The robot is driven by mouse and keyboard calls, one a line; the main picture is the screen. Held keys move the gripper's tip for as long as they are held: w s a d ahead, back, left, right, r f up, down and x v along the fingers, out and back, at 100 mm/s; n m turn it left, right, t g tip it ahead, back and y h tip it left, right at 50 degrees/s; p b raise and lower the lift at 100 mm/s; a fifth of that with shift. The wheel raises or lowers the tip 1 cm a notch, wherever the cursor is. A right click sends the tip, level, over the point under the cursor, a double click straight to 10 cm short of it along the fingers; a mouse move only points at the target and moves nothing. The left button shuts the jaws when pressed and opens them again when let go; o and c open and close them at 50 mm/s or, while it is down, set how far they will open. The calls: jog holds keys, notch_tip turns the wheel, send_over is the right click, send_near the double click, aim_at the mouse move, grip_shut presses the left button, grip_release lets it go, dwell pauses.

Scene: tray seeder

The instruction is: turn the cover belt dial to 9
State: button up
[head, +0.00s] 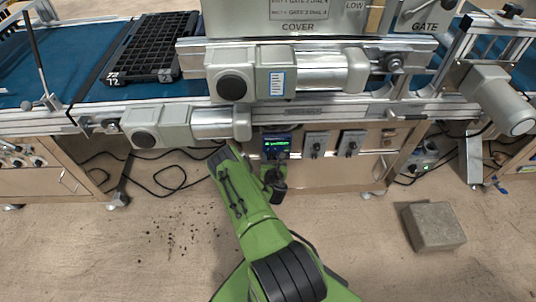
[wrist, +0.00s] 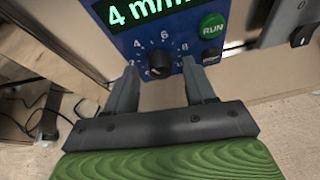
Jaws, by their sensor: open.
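The cover belt dial (wrist: 159,66) is a small dark round knob on a blue panel (wrist: 180,22). White scale numbers stand around it, with 4, 6 and 8 readable. The direction of its pointer is too small to tell. The green display (wrist: 145,8) above reads 4 m/min, cut off at the edge. My gripper (wrist: 160,73) is open, with one finger on each side of the dial. Contact with the dial cannot be told. In the head view the panel's lit display (head: 277,143) shows, while the dial is hidden behind my arm.
A green RUN button (wrist: 211,26) sits close to the right finger. Two grey dial boxes (head: 315,144) (head: 350,142) are on the cabinet right of the panel. Motor housings (head: 235,84) overhang above. A grey block (head: 433,226) lies on the floor at right.

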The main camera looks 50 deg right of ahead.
grip_shut()
dwell(0.3)
